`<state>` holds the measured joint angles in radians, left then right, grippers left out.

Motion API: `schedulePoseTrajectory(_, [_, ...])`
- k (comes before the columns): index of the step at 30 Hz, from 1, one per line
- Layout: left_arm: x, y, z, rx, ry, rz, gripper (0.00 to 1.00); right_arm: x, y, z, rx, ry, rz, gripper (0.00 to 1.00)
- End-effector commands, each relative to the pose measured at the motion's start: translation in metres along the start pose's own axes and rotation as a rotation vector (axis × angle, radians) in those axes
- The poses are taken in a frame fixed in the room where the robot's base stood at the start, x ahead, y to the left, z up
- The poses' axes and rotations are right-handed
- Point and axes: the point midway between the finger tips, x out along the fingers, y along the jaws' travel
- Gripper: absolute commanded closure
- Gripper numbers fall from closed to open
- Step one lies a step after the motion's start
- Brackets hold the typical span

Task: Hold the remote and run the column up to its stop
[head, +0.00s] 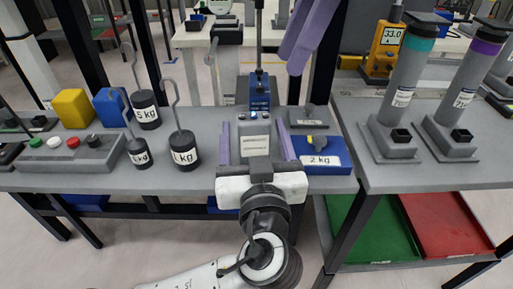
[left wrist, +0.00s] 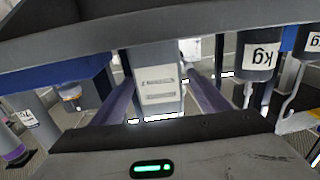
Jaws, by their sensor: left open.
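A grey labelled block with small buttons on its top, which looks like the remote (head: 256,139), stands on the grey bench. My left gripper (head: 256,146) is open around it, with one purple finger on each side. In the left wrist view the block (left wrist: 158,82) shows between both fingers, with visible gaps beside it. Behind it stands a blue block with a dark upright rod, perhaps the column (head: 258,93); its top is cut off by the picture's edge. Purple bars at the top, seemingly my right gripper's fingers (head: 307,40), hang above the bench; their opening is unclear.
Hooked black weights (head: 184,149) stand left of my left gripper. A grey box with coloured buttons (head: 70,152) lies farther left. A blue 2 kg tray (head: 325,158) is close on the right. Two tall grey cylinders (head: 405,80) stand on the right bench.

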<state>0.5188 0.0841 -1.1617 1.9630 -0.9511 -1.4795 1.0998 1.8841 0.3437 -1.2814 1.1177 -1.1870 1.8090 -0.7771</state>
Motion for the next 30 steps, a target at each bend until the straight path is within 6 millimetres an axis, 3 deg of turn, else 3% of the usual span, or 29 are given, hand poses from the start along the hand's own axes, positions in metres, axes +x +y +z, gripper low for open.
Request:
schedulePoseTrajectory(7, [0.031,0.0,0.0,0.002,0.002,0.0,0.31,0.0,0.0,0.0,0.0,0.0,0.0,0.69])
schedulePoseTrajectory(18, [0.038,0.0,0.0,0.0,0.0,0.001,0.31,0.0,0.0,0.0,0.0,0.0,0.0,0.69])
schedulePoseTrajectory(20, [0.038,0.0,0.0,0.0,0.0,0.001,0.38,0.0,0.0,0.0,0.0,0.0,0.0,0.69])
schedulePoseTrajectory(27, [0.037,0.0,0.0,0.0,0.0,0.001,0.79,0.0,0.0,0.0,0.0,0.0,0.0,0.69])
schedulePoseTrajectory(30, [0.037,0.0,0.0,0.0,0.0,0.001,0.79,0.0,0.0,0.0,0.0,0.0,0.0,0.84])
